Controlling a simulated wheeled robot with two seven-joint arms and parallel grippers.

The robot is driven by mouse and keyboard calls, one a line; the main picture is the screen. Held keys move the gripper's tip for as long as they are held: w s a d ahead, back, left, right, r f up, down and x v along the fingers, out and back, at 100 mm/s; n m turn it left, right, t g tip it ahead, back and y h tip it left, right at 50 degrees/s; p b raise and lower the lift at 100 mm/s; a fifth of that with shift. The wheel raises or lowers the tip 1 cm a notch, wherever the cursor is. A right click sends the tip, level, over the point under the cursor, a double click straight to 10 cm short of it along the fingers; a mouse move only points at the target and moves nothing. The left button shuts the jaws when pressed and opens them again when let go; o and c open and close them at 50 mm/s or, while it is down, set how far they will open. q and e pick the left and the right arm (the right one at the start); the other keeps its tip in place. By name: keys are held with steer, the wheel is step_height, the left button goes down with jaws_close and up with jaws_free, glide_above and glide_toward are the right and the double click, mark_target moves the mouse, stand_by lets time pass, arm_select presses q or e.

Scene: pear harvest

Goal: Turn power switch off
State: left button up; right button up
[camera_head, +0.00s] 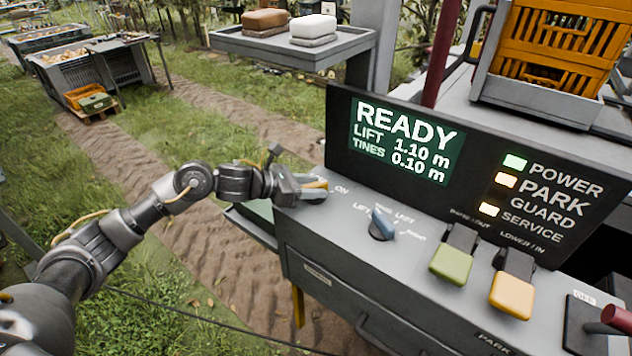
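The control panel (430,290) has a grey top with a dark display (405,140) reading READY, LIFT 1.10 m, TINES 0.10 m. The POWER light (515,161) glows green. My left gripper (318,188) is at the panel's far left end, beside a printed "ON" label. It covers the spot there, so the power switch is mostly hidden. A tan-orange strip shows between its fingertips; I cannot tell whether it is the switch or part of the gripper, nor how far the fingers are closed. My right gripper is not in view.
Right of the gripper are a blue selector knob (382,224), a green lever (451,264) and a yellow lever (512,294). A red handle (616,319) is at the lower right. An orange crate (555,50) stands behind the display. A grey shelf (300,45) rises behind the gripper.

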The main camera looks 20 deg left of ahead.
arm_select(q)
steer(key=shift+w+d+f, duration=0.3)
steer(key=shift+w+d, duration=0.05)
steer(key=shift+d, duration=0.15)
jaws_close()
